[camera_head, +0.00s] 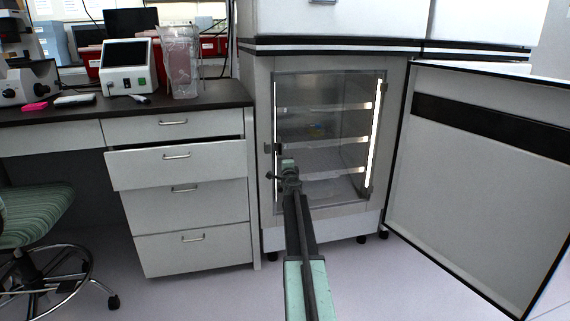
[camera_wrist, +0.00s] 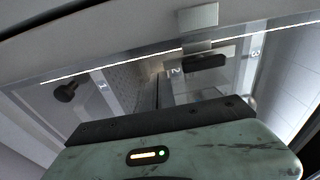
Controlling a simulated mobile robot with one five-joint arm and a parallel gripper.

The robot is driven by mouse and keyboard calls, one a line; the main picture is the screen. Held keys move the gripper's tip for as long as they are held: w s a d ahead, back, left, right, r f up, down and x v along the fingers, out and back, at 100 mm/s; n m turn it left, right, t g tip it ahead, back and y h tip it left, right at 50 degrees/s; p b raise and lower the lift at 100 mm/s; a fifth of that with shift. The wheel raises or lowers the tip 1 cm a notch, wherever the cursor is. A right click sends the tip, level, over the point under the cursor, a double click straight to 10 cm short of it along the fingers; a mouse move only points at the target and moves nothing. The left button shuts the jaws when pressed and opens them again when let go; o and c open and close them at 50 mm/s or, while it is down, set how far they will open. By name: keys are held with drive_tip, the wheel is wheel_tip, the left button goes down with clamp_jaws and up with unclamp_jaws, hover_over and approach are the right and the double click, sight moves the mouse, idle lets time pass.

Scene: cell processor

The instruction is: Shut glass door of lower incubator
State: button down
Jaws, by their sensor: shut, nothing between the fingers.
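The lower incubator (camera_head: 262,215) stands in the middle of the head view with lit shelves inside. Its glass door (camera_head: 325,195) lies across the opening; I cannot tell if it is fully flush with the frame. A small dark latch (camera_head: 268,148) sits at the left edge. My gripper (camera_head: 289,166) is shut and empty, in front of the left part of the glass, close to it; contact is unclear. In the wrist view the glass door (camera_wrist: 125,85) fills the space past my gripper, with a dark knob (camera_wrist: 66,92) and a dark latch piece (camera_wrist: 205,62).
The incubator's solid outer door (camera_head: 470,190) stands wide open at the right. At the left is a bench (camera_head: 215,95) with a partly open drawer (camera_head: 180,165). A green chair (camera_head: 35,210) stands at the far left. Some floor (camera_head: 210,295) in front is clear.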

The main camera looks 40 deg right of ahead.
drive_tip(key=v, duration=0.7)
drive_tip(key=shift+s+a, duration=0.2)
drive_tip(key=shift+s, duration=0.1)
